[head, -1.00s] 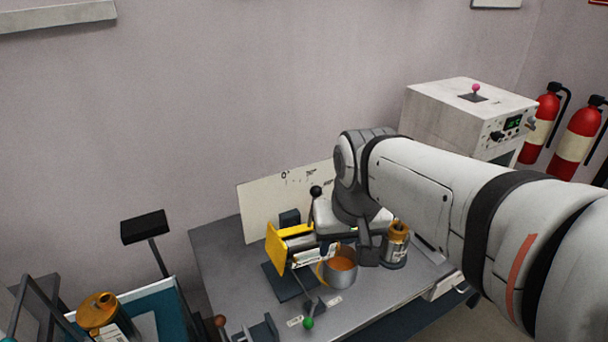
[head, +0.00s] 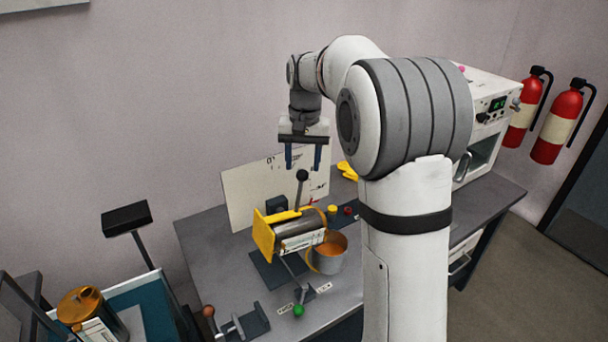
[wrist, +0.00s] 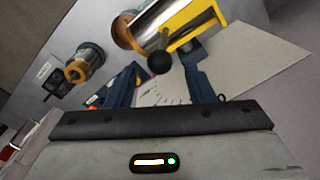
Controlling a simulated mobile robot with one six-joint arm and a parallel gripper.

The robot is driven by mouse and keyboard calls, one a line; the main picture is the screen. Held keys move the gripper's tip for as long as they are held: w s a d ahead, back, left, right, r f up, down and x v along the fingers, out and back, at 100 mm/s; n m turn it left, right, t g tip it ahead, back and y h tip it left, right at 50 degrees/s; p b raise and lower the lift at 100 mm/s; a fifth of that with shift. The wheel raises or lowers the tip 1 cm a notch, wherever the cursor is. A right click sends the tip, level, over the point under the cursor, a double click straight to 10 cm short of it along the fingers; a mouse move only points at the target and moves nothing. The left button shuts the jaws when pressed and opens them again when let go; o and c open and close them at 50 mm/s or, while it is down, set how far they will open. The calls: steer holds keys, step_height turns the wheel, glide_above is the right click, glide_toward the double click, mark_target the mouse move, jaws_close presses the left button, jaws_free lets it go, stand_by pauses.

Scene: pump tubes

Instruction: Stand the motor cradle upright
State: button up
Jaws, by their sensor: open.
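The motor cradle (head: 265,235) has a yellow end plate and rail around a silver cylinder (head: 299,227). The cylinder lies roughly level above a dark base plate (head: 277,274) on the grey bench. A lever with a black ball knob (head: 302,175) rises beside it. My gripper (head: 303,166) points down with its blue fingers apart and empty, above and behind the cradle. In the wrist view, the yellow frame (wrist: 196,20) and the black knob (wrist: 160,62) show beyond the open fingers (wrist: 160,92).
A white board (head: 248,193) leans behind. Levers with green (head: 298,311) and red-brown knobs sit in front. A blue-lined tray (head: 150,310) is at left.

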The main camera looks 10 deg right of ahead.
mark_target(303, 170)
steer(key=shift+a+f, duration=0.1)
steer(key=shift+f, duration=2.25)
steer(key=shift+c, duration=0.2)
jaws_close()
steer(key=shift+d, duration=0.25)
steer(key=shift+a, duration=0.2)
